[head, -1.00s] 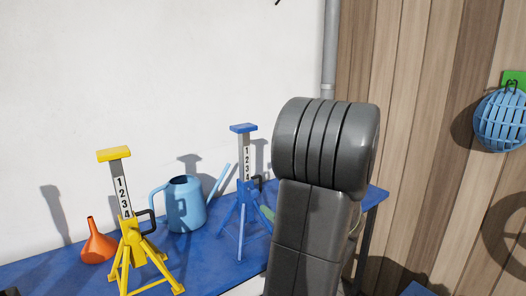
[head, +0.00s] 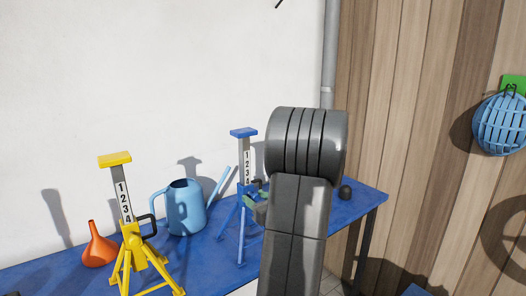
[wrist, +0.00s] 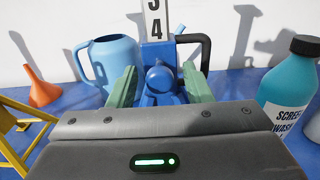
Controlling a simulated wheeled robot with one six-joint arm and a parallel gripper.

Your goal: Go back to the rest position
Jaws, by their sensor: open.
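My gripper's two green fingers (wrist: 161,72) are apart in the wrist view, one on each side of the blue jack stand's (wrist: 160,88) middle. Whether they touch the stand I cannot tell. In the head view my gripper (head: 256,198) is small and partly hidden by my dark grey arm, close beside the blue jack stand (head: 243,160). The stand is upright on the blue bench top, with a number scale on its post. No object is seen held.
The blue bench (head: 205,262) also holds a yellow jack stand (head: 130,235), an orange funnel (head: 98,248) and a blue watering can (head: 184,208). A screen wash bottle (wrist: 290,88) stands right of my gripper in the wrist view. A white wall (head: 150,70) is behind.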

